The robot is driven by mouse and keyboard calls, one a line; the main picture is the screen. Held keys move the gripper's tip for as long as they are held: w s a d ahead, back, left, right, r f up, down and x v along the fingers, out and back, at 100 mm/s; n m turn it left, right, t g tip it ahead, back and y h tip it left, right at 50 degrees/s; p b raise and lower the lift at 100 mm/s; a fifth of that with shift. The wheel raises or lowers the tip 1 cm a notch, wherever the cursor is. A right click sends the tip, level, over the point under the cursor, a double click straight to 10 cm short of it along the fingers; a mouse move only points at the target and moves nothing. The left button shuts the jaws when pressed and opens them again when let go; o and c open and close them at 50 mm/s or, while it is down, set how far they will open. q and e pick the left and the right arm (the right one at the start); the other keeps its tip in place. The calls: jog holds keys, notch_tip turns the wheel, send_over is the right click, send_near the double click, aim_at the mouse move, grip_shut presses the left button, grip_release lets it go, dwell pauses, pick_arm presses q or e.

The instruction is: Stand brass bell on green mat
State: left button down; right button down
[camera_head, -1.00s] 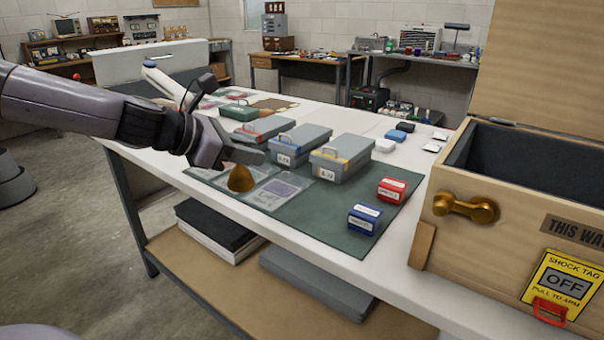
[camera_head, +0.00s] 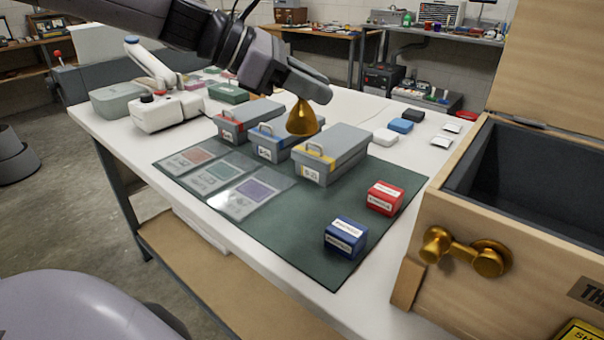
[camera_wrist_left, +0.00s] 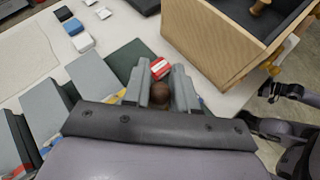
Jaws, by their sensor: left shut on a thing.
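The brass bell (camera_head: 302,119) is a gold cone held at its top by my left gripper (camera_head: 303,92), which is shut on it. In the head view the bell appears in front of the grey boxes, above their lids. In the left wrist view the bell (camera_wrist_left: 160,94) shows as a brown round shape between the two fingers (camera_wrist_left: 160,88). The green mat (camera_head: 290,231) lies on the white table, with its front part bare. My right gripper is not clearly in view in the head view.
Grey boxes with red, blue (camera_head: 268,143) and yellow (camera_head: 332,154) trim stand on the mat. A red box (camera_head: 385,197) and a blue box (camera_head: 345,237) stand at its right. Three clear sleeves lie at its left. An open wooden crate (camera_head: 520,215) stands at the right.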

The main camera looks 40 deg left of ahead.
pick_arm(q)
notch_tip(320, 180, down, 18)
jog(key=b, duration=0.2)
jog(key=shift+b, duration=0.35)
jog(key=c, duration=0.9)
grip_release()
jog(key=shift+s, duration=0.1)
jog(key=shift+a, duration=0.1)
jog(key=shift+s+a+r, duration=0.35)
jog(key=shift+r, duration=0.1)
jog(key=shift+p+v, duration=1.25)
jog(key=shift+v, duration=4)
